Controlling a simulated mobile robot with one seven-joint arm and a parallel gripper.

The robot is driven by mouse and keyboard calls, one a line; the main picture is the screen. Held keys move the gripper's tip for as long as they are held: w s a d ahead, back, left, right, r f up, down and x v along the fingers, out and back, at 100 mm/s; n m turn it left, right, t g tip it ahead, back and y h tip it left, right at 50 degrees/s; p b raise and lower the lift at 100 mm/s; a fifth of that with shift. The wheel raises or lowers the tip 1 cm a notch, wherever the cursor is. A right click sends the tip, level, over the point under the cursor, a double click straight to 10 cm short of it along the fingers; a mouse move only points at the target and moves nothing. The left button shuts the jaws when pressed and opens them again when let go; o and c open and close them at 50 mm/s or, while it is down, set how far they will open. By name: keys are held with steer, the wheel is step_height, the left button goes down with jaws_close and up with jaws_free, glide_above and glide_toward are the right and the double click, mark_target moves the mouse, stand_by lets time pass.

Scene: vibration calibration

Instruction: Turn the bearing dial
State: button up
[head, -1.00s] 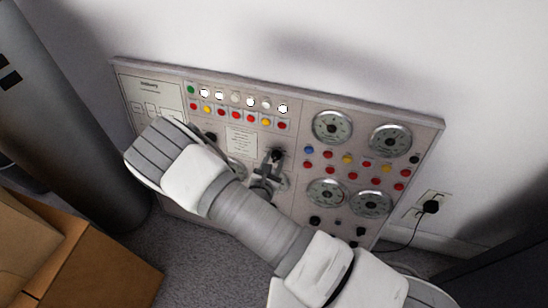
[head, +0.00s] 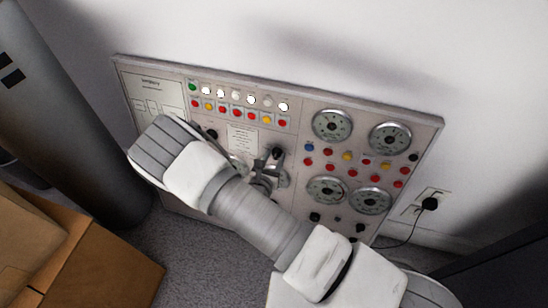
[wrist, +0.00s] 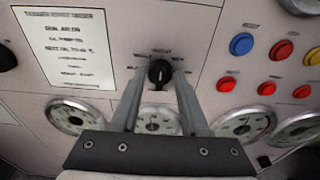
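The black dial knob (wrist: 159,72) is on the panel face in the wrist view, with a light pointer mark near vertical and printed labels around it. In the head view the knob (head: 277,152) shows just above my gripper's fingers. My gripper (wrist: 158,80) is open, with one finger on each side of the knob. Gaps show between the fingers and the knob in the wrist view, so it does not look gripped. How deep the fingertips reach is hard to tell. In the head view my gripper (head: 270,167) is partly hidden by my arm.
The control panel (head: 375,240) leans against the white wall, with round gauges (head: 332,125) and coloured buttons (head: 309,147) right of the knob. A printed notice (wrist: 68,45) is on its left in the wrist view. A cardboard box (head: 110,265) and a dark cylinder (head: 75,120) stand at left.

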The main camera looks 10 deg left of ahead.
steer(key=o, duration=0.3)
steer(key=p+v, duration=0.3)
steer(key=v, duration=1.4)
steer(key=shift+s, duration=0.25)
